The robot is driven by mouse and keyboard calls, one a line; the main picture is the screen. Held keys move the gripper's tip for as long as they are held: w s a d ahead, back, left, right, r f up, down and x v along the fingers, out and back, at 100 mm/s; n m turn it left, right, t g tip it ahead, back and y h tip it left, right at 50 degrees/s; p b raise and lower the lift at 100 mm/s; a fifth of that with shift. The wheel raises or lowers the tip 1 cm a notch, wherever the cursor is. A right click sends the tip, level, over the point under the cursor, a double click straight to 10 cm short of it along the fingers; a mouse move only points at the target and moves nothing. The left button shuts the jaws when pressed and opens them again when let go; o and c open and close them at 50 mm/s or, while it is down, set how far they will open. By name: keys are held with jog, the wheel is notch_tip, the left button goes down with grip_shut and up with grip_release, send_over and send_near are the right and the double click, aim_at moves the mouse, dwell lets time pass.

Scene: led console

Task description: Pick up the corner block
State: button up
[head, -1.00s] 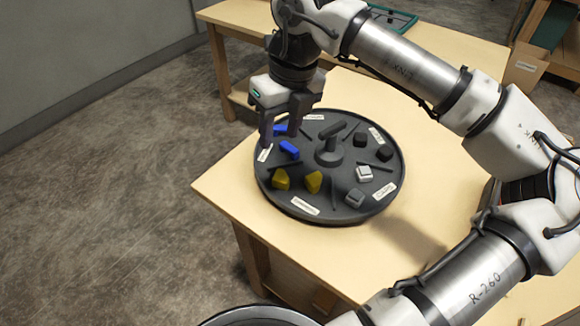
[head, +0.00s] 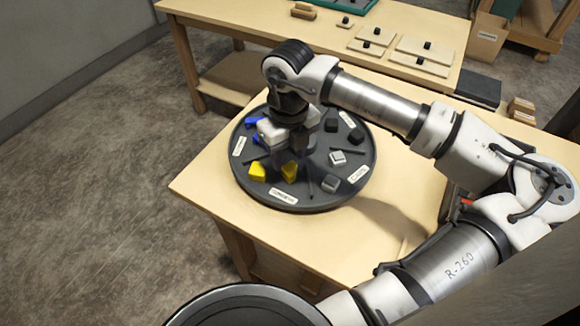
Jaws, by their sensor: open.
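A round dark turntable tray (head: 330,198) holds small blocks in sectors split by thin dividers. Two yellow blocks (head: 257,172) with slanted outlines lie in the front-left sector, by a white label (head: 284,197). Blue blocks (head: 254,121) lie at the back left, partly hidden by my gripper. Grey blocks (head: 338,158) are at the right and black ones (head: 355,137) at the back right. I cannot tell for sure which is the corner block. My gripper (head: 293,158) is open and points down over the tray's middle, hiding the central knob. Its fingertips are hard to make out.
The tray stands on a light wooden table (head: 213,194) with clear top around it. A second wooden bench (head: 238,22) behind bears flat boards with black knobs (head: 397,46) and a green-edged tray (head: 352,5). A cardboard box (head: 486,38) stands at the back right.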

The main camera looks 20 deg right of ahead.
aim_at(289, 166)
jog(key=shift+f+p, duration=0.35)
jog(key=shift+f, duration=1.3)
jog(key=c, duration=0.7)
jog(key=shift+c, duration=0.2)
